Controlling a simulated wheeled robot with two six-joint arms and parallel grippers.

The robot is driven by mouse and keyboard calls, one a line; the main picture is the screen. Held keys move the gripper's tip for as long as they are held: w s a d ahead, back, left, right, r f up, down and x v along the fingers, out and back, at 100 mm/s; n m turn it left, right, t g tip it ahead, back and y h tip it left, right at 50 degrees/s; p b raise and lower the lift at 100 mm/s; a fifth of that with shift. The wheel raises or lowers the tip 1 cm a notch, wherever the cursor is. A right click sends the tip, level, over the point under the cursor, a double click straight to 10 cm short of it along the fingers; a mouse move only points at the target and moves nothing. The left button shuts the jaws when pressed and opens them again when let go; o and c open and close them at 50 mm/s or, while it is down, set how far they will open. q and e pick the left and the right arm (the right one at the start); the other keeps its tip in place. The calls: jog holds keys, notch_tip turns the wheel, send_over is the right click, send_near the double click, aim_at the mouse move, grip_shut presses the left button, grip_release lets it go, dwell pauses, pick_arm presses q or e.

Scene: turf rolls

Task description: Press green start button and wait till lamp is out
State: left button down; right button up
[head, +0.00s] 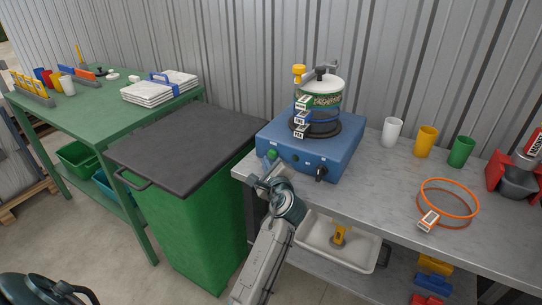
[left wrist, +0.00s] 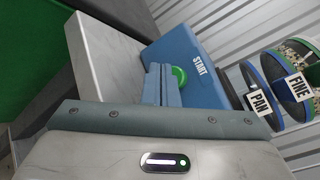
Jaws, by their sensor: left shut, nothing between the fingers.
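A blue machine base (head: 340,150) stands on the grey bench, carrying a stack of round sieves (head: 318,105) with white tags. On its front face are a green button (head: 272,154), a black knob (head: 321,172) and small marks between them; I cannot make out a lit lamp. My left gripper (head: 268,165) is shut and empty, its tips just in front of the green button. In the left wrist view the closed fingers (left wrist: 161,75) reach the green button (left wrist: 180,76), partly covering it, beside the word START. I cannot tell whether they touch. My right gripper is not in view.
White, yellow and green cups (head: 425,140) and an orange ring (head: 448,205) stand right of the machine. A green bin with a dark lid (head: 190,145) is to the left. A white tray (head: 318,237) sits under the bench. A corrugated wall closes the back.

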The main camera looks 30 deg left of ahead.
pick_arm(q)
jog(key=shift+w, duration=0.1)
dwell(0.6)
jog(key=shift+w, duration=0.35)
jog(key=shift+w, duration=0.1)
jog(key=shift+w+d+r, duration=0.1)
jog(key=shift+w+r, duration=0.25)
jog(key=shift+r, duration=0.1)
dwell(1.3)
jog(key=shift+p, duration=0.3)
jog(key=shift+s+f, duration=0.25)
jog(key=shift+f, duration=0.1)
jog(key=shift+s+d+f, duration=0.1)
jog(key=shift+s+f, duration=0.1)
jog(key=shift+f, duration=0.2)
